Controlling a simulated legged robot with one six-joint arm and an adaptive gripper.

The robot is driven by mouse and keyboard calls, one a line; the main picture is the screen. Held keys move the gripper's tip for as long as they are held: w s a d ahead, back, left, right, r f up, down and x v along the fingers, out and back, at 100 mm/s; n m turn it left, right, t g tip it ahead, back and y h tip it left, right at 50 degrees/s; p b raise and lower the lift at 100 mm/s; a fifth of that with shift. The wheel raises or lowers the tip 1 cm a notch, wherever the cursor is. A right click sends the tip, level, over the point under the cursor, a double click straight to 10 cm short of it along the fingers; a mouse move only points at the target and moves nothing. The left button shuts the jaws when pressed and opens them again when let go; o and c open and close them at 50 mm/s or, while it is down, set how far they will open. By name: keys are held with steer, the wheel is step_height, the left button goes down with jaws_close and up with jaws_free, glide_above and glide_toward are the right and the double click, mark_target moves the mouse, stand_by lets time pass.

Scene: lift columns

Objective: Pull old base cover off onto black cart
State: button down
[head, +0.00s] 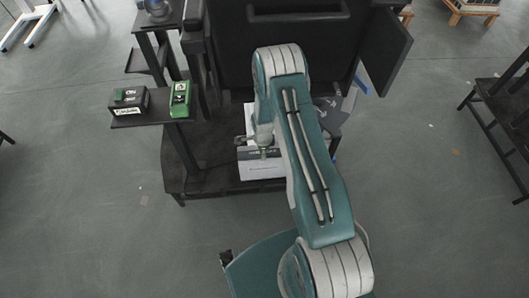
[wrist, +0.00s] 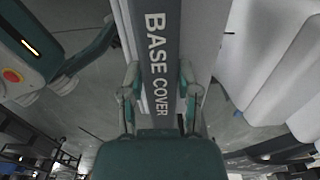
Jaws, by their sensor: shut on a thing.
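The base cover (wrist: 157,60) is a dark grey panel lettered "BASE COVER" with pale sides. It runs between the two fingers of my gripper (wrist: 160,78) in the wrist view, and the gripper is shut on it. In the head view my gripper (head: 262,148) is low, at the front of the black lift column's base. The cover shows there as a pale block with a dark lettered strip (head: 262,168), partly hidden by my gripper and arm. A black table-like stand (head: 500,95) is at the right edge; I cannot tell whether it is the black cart.
A black side shelf (head: 150,119) holds a black box (head: 128,101) and a green device (head: 180,98) left of the column. A dark panel (head: 386,50) juts out at the column's right. The grey floor (head: 420,200) between column and right stand is clear.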

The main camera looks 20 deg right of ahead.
steer(key=shift+a+r, duration=0.15)
steer(key=shift+a, duration=0.15)
steer(key=shift+d+r, duration=0.2)
steer(key=shift+d, duration=0.3)
steer(key=shift+a, duration=0.3)
steer(key=shift+r, duration=0.2)
steer(key=shift+d+r, duration=0.15)
steer(key=shift+r, duration=3.4)
